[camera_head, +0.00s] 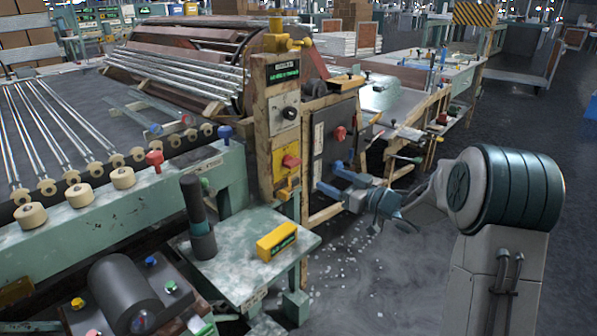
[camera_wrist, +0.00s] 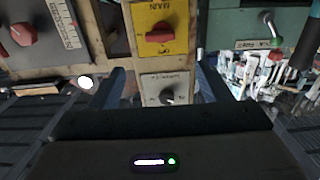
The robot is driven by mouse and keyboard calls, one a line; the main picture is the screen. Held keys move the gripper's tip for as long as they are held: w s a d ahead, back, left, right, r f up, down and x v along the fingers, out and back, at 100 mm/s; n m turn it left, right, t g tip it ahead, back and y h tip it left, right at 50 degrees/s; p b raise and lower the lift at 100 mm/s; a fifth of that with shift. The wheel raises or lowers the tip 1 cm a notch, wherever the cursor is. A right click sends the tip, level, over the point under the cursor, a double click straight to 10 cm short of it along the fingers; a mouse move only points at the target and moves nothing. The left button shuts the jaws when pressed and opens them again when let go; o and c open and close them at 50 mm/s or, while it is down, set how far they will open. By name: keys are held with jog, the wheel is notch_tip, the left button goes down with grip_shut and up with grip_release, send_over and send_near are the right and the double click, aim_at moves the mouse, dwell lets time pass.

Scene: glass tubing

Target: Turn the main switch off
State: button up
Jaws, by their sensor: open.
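The main switch is a red rotary knob (camera_wrist: 160,33) on a yellow plate labelled MAIN, seen upside down at the top of the wrist view. In the head view the red knob (camera_head: 291,161) sits on its yellow plate on the front of the wooden post. My gripper (camera_head: 329,176) is right of the post, its blue fingers pointing left toward it. In the wrist view the gripper (camera_wrist: 160,78) has its fingers spread apart with nothing held between them. The switch lies beyond the fingertips, and I see no contact. Its exact pointer position is too small to read.
A grey plate with a dark knob (camera_head: 289,113) is above the switch. A dark panel with another red knob (camera_head: 340,132) stands to its right. A green table with a yellow box (camera_head: 277,241) and dark cylinder (camera_head: 198,225) is below left.

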aim_at(297, 164)
jog(key=b+x, duration=0.1)
jog(key=x, duration=1.2)
jog(key=shift+b, duration=0.35)
jog(key=c, duration=1)
